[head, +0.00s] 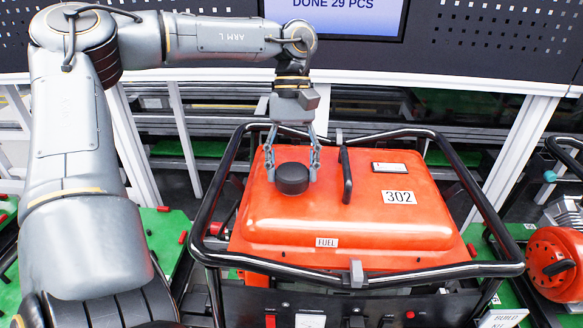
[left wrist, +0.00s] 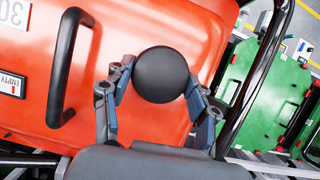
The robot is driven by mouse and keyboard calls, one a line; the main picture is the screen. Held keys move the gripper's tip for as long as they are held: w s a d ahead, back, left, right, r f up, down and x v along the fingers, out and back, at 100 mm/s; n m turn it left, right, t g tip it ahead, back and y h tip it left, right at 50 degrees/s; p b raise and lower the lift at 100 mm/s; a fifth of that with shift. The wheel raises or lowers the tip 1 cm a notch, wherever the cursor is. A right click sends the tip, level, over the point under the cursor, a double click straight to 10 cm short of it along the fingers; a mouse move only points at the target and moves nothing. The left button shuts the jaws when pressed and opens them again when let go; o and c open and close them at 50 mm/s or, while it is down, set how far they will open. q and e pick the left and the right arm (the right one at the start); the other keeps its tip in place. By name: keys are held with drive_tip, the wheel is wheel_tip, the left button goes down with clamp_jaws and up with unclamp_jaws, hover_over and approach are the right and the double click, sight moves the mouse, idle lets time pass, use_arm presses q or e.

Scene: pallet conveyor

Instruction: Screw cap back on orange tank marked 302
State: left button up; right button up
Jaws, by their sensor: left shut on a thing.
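The orange tank (head: 340,222) sits inside a black tube frame and bears a white label marked 302 (head: 399,197). A round black cap (head: 292,179) is at the left part of the tank's top. My left gripper (head: 293,170) reaches down from above with its fingers on both sides of the cap, shut on it. The left wrist view also shows the cap (left wrist: 161,74) between the two fingers. The filler neck is hidden under the cap, so I cannot tell how far it is seated. My right gripper is not in view.
A black handle (head: 346,175) stands on the tank close to the right of my left gripper. The black tube frame (head: 450,270) surrounds the tank. Another orange machine (head: 553,263) stands at the right. A display panel (head: 335,12) is behind.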

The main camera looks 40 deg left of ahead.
use_arm(q)
drive_tip(key=shift+w+d+r+m+g+y, duration=0.1)
drive_tip(key=shift+m+g+y, duration=0.3)
drive_tip(key=shift+m, duration=1)
drive_tip(key=o, duration=1.2)
drive_tip(key=v, duration=1.2)
drive_tip(key=shift+d, duration=0.15)
